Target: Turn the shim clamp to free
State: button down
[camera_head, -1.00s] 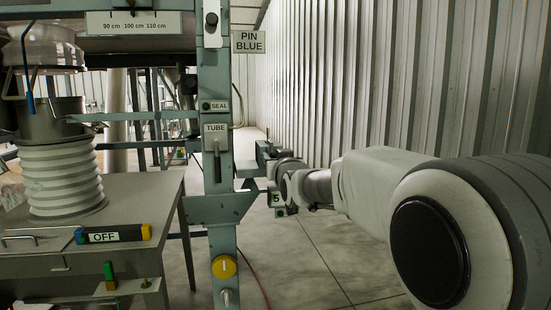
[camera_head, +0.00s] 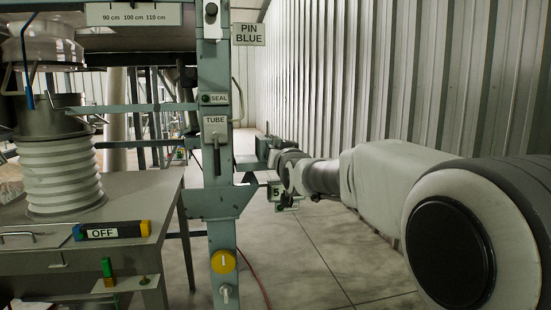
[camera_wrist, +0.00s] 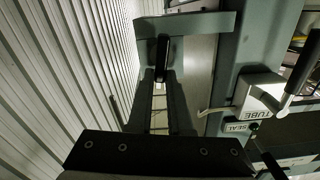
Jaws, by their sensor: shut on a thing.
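In the wrist view, a dark upright handle (camera_wrist: 162,58) stands in front of a grey-green steel bracket (camera_wrist: 205,24); it appears to be the shim clamp's handle. The two long fingers of my gripper (camera_wrist: 162,78) come together on it, shut on the handle. In the head view my gripper (camera_head: 272,152) is small and far off, beside a grey-green bracket to the right of the frame post. The handle and fingertips cannot be made out there. No mark for the clamp's free position is legible.
A green tag with 5 (camera_head: 276,192) hangs below my wrist. A corrugated wall (camera_head: 400,80) runs close on the right. A table (camera_head: 130,195) stands left.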

jog(key=shift+w+d+f+m+b, duration=0.1)
jog(key=shift+d+f+m+b, duration=0.25)
jog(key=shift+m+b, duration=1.85)
jog(key=shift+w+d+f+m+b, duration=0.1)
jog(key=shift+d+f+m+b, duration=0.2)
jog(key=shift+m+b, duration=1.95)
jog(key=shift+w+d+f+m+b, duration=0.15)
jog(key=shift+f+m+b, duration=0.55)
jog(key=shift+m, duration=2.65)
jog(key=shift+s+r+b, duration=0.1)
jog(key=shift+r+b, duration=0.2)
jog(key=shift+b, duration=0.05)
jog(key=c, duration=0.8)
grip_release()
jog(key=shift+c, duration=0.2)
jog(key=b+v, duration=0.7)
jog(key=v, duration=1)
jog(key=shift+s, duration=0.25)
